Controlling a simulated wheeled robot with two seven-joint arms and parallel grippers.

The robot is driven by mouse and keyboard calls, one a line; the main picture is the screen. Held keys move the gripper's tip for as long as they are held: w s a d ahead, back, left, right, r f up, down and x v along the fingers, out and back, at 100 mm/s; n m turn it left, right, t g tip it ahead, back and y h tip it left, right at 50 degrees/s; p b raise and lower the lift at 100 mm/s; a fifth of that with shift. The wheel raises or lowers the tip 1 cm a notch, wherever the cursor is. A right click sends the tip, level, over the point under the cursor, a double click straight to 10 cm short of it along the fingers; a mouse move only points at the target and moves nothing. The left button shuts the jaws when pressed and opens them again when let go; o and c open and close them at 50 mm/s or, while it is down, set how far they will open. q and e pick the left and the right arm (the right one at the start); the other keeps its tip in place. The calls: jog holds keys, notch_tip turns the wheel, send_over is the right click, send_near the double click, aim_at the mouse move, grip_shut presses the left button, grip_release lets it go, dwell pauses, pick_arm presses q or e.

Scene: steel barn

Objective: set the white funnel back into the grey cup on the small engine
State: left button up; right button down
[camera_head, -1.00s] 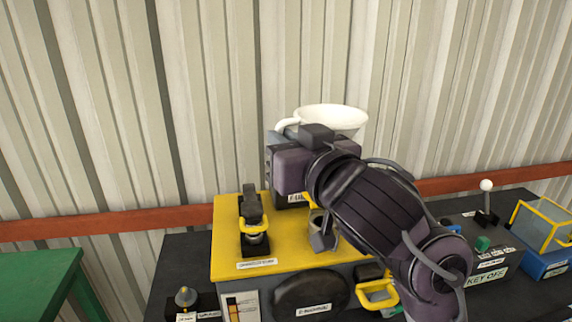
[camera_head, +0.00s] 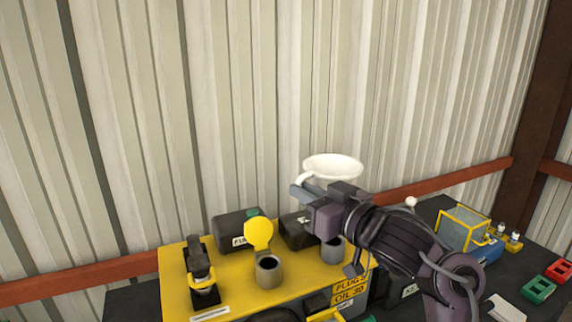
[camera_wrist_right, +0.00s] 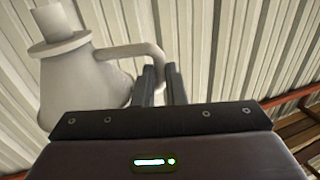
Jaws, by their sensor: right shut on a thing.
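The white funnel (camera_head: 333,163) is in the air above the yellow-topped small engine (camera_head: 225,303), wide mouth up. My right gripper (camera_head: 300,191) is shut on its handle. In the right wrist view the funnel (camera_wrist_right: 75,80) hangs left of my fingers (camera_wrist_right: 162,85), its handle loop running between them. A grey cup (camera_head: 269,272) with a raised yellow flap stands on the engine, its mouth open. A second grey cup (camera_head: 332,252) stands right of it, partly hidden by my right gripper. I cannot tell which cup the task means. My left gripper is out of view.
A black clamp-like part with a yellow ring (camera_head: 202,275) stands on the engine's left. Black boxes (camera_head: 238,230) line its back edge. A yellow-framed box (camera_head: 463,229) and red and green blocks (camera_head: 538,290) are at right. A corrugated wall rises behind.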

jog(key=f+b, duration=0.1)
jog(key=f, duration=0.1)
jog(key=d+f+b, duration=0.1)
jog(key=b, duration=0.1)
jog(key=f+b, duration=0.1)
jog(key=f, duration=0.1)
jog(key=shift+s+d+f, duration=0.1)
jog(key=shift+d+f, duration=0.15)
jog(key=shift+f, duration=0.05)
dwell(0.3)
jog(key=shift+f+b, duration=0.25)
jog(key=shift+b, duration=0.1)
jog(key=shift+f+b, duration=1.7)
jog(key=shift+f, duration=0.85)
jog(key=c, duration=1.4)
grip_release()
